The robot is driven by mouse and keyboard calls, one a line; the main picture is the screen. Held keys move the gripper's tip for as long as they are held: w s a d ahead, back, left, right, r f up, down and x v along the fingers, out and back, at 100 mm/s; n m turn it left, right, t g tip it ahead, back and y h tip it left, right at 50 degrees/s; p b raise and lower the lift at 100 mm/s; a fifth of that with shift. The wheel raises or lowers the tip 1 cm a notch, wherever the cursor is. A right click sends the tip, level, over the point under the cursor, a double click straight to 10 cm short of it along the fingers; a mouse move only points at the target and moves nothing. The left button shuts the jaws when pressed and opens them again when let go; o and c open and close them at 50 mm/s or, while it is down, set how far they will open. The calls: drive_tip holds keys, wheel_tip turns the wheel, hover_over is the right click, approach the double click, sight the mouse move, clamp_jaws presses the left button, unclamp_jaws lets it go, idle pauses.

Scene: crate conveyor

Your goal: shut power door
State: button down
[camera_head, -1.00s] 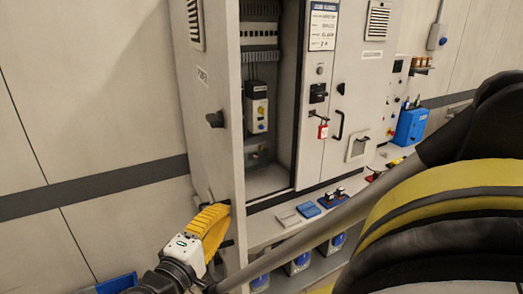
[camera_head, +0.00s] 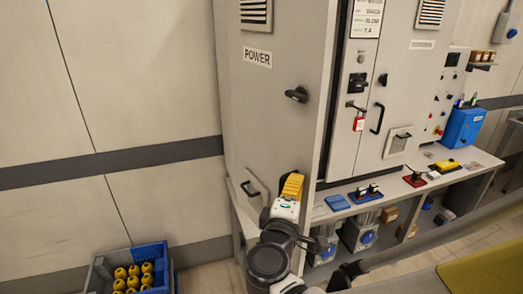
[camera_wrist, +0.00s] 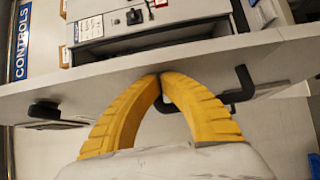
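The power door (camera_head: 262,110), a tall grey panel marked POWER, stands at an angle in the head view. Its free edge lies beside a dark gap at the neighbouring panel, and the cabinet interior is hidden. A black latch knob (camera_head: 297,94) is on its face. My gripper (camera_head: 293,180) is low at the door's face near the free edge. In the wrist view the door (camera_wrist: 110,82) crosses the picture, and the yellow fingertips (camera_wrist: 160,76) meet at it with nothing visible between them. The handle (camera_wrist: 240,85) shows beside the right finger.
A bench (camera_head: 400,187) with blue and red fixtures runs along the cabinet's foot. A blue box (camera_head: 463,128) stands at the right. A blue crate (camera_head: 151,254) with yellow items is on the floor at left. The wall left of the cabinet is clear.

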drive_tip(key=w+d+b, duration=0.2)
drive_tip(key=w+d, duration=1.8)
drive_tip(key=w+d+n+y, duration=0.1)
drive_tip(key=w+n+y, duration=0.1)
drive_tip(key=w, duration=0.6)
drive_tip(key=w+d+n+y+p, duration=0.1)
drive_tip(key=w+y, duration=0.3)
drive_tip(key=w, duration=0.4)
drive_tip(key=w+d+n+y+p, duration=0.1)
drive_tip(key=w+n+y, duration=0.2)
drive_tip(key=w, duration=0.5)
drive_tip(key=shift+t, duration=0.4)
drive_tip(key=shift+w+a, duration=0.2)
drive_tip(key=shift+w, duration=0.75)
